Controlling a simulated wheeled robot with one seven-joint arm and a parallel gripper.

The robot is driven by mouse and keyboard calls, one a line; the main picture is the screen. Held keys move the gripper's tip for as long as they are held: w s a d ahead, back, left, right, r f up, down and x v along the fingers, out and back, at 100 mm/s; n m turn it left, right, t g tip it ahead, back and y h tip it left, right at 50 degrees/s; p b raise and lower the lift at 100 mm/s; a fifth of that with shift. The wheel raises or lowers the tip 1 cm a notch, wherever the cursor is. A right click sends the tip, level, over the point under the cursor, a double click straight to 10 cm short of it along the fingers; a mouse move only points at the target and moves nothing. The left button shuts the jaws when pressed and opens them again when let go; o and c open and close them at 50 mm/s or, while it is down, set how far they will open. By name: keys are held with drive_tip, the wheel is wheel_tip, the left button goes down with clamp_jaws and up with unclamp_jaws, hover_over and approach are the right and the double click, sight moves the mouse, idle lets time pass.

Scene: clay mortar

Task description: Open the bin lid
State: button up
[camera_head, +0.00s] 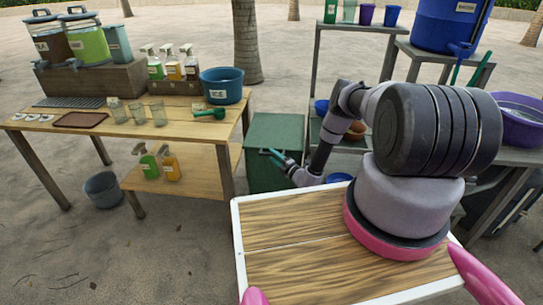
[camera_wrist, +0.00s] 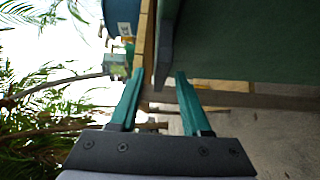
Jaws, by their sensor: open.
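The dark green bin (camera_head: 258,183) stands on the ground between the two tables. Its flat lid (camera_head: 285,128) lies over the top and looks closed. My gripper (camera_head: 268,153) is open at the bin's upper front edge, with its green fingers pointing toward the bin. In the wrist view, which is turned sideways, the bin (camera_wrist: 250,40) fills the upper right. The lid edge (camera_wrist: 164,60) appears between the two spread fingertips of my gripper (camera_wrist: 160,74). I cannot tell whether either finger touches it.
A wooden table (camera_head: 60,124) on the left holds cups, a tray, a blue ice bucket (camera_head: 222,84) and spray bottles. Its leg is close to the bin's left side. A grey shelf (camera_head: 350,27) with bowls and cups stands behind and to the right of the bin.

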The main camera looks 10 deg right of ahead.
drive_tip(key=shift+x, duration=0.9)
clamp_jaws()
idle(0.9)
